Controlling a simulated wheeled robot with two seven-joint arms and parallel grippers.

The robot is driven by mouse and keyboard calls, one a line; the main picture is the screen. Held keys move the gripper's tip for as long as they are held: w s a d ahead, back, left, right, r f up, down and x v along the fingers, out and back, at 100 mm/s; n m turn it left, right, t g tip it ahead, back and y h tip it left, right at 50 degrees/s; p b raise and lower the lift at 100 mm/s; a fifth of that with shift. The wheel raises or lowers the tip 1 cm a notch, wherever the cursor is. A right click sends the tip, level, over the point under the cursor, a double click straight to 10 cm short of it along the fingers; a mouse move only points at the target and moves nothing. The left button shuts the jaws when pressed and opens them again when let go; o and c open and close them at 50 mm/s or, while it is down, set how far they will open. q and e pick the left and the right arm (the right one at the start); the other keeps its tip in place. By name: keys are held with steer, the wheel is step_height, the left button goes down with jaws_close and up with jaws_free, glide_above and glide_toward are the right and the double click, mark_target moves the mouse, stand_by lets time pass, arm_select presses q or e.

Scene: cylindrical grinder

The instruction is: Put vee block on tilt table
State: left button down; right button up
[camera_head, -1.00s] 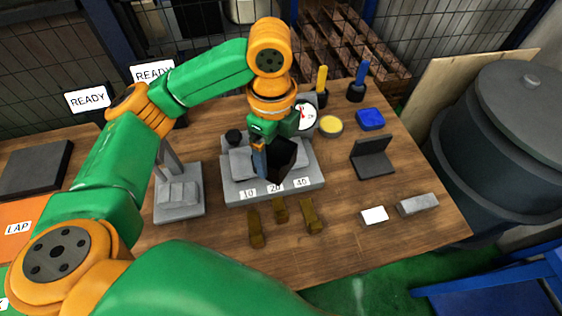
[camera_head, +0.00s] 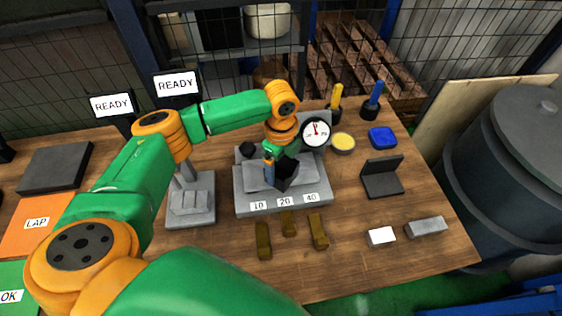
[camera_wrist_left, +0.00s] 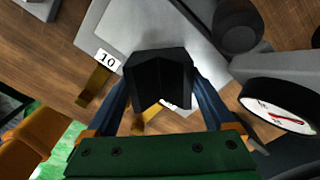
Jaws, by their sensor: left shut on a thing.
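The black vee block (camera_head: 288,179) is held by my left gripper (camera_head: 276,172) over the grey tilt table (camera_head: 240,203) with the labels 10, 20 and 40. In the left wrist view the vee block (camera_wrist_left: 158,82) sits between the two blue fingers of my left gripper (camera_wrist_left: 160,95), which are shut on it. The block appears low over the table's grey plate, but I cannot tell whether it touches. My right gripper is not in view.
A dial gauge (camera_head: 316,132) stands at the table's back right. Several brass pieces (camera_head: 263,240) lie in front. A grey stand (camera_head: 190,212) is to the left, a dark angled block (camera_head: 382,182) to the right.

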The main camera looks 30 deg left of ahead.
mark_target(281, 171)
arm_select(q)
jaws_free()
steer(key=shift+s, duration=0.1)
steer(key=shift+r, duration=0.1)
step_height(281, 171, up, 12)
steer(key=b, duration=0.1)
